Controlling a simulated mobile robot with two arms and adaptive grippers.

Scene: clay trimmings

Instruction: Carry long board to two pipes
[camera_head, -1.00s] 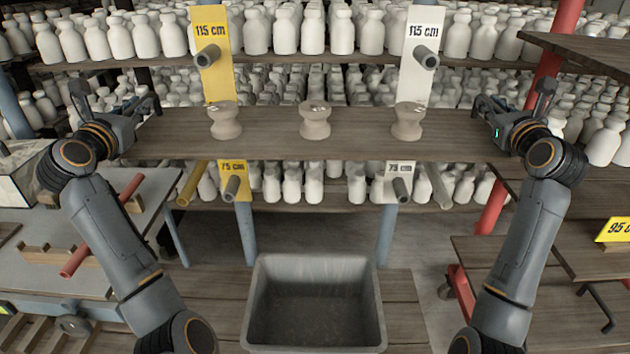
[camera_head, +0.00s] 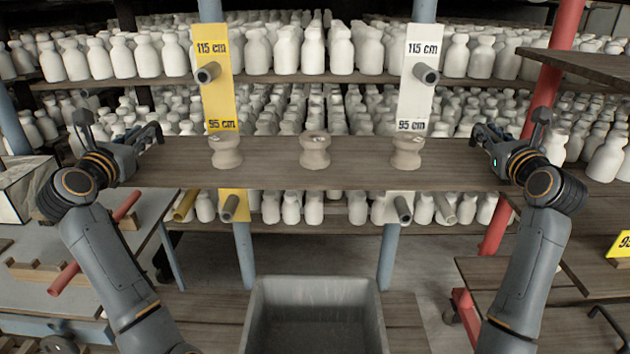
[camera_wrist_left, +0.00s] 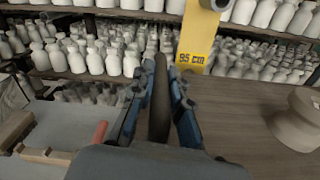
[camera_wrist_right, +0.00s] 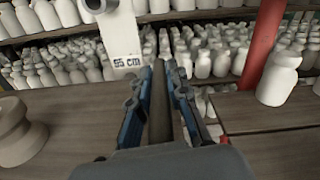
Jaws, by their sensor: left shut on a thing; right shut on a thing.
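The long board (camera_head: 260,180) is held level across the head view, with three clay spools on it: left (camera_head: 227,152), middle (camera_head: 315,151) and right (camera_head: 407,152). My left gripper (camera_head: 150,136) is shut on the board's left end, also seen in the left wrist view (camera_wrist_left: 160,85). My right gripper (camera_head: 484,134) is shut on its right end, also seen in the right wrist view (camera_wrist_right: 160,85). Two upper pipes, left (camera_head: 208,73) and right (camera_head: 426,74), stick out at the 115 cm labels, above the board. Two lower pipes, left (camera_head: 230,207) and right (camera_head: 403,209), show below the board.
A grey bin (camera_head: 315,310) stands below the board. Shelves of white bottles (camera_head: 330,50) fill the back. A red post (camera_head: 545,85) and wooden shelves (camera_head: 585,65) stand at the right. A grey table (camera_head: 110,235) with a red pipe (camera_head: 95,245) is at lower left.

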